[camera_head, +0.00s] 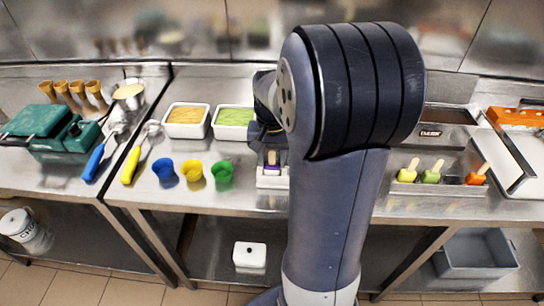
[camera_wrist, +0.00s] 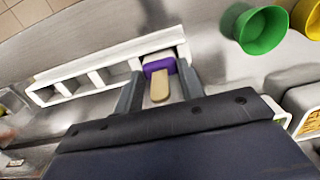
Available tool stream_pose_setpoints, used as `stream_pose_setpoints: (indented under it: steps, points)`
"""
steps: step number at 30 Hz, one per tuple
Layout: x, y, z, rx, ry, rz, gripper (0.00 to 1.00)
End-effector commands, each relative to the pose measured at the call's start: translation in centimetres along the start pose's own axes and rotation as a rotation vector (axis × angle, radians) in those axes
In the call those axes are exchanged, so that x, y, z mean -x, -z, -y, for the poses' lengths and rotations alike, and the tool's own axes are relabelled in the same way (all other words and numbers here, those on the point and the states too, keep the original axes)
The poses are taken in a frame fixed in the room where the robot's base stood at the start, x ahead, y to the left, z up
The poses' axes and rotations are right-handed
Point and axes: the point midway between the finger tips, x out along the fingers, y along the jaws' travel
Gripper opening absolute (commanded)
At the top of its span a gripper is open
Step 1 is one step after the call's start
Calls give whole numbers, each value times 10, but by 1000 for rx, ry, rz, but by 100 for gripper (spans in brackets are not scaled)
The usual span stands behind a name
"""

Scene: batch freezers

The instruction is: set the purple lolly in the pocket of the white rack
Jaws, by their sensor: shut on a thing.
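The purple lolly (camera_wrist: 159,66) is between the two fingers of my gripper (camera_wrist: 158,75), with its pale stick pointing towards the wrist camera. My gripper is shut on it. The white rack (camera_wrist: 84,78) runs to the left in the wrist view, with several square pockets that look empty. The lolly is at the rack's right end, over or in the end pocket; how deep it sits I cannot tell. In the head view the purple lolly (camera_head: 272,167) shows small above the near end of the white rack (camera_head: 272,183). My arm hides the rest of the rack.
Blue, yellow and green cups (camera_head: 223,172) stand left of the rack; the green cup (camera_wrist: 261,30) is close to my gripper in the wrist view. White tubs (camera_head: 186,121) stand behind. A steel holder with several lollies (camera_head: 432,175) is at the right.

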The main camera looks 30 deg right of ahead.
Motion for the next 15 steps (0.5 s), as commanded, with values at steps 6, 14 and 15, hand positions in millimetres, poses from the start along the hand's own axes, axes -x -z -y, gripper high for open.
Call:
stream_pose_setpoints:
  steps: [6, 14, 15]
  points:
    - [0, 0, 0, 0, 0, 0, 38]
    - [0, 0, 0, 0, 0, 0, 59]
    - [0, 0, 0, 0, 0, 0, 63]
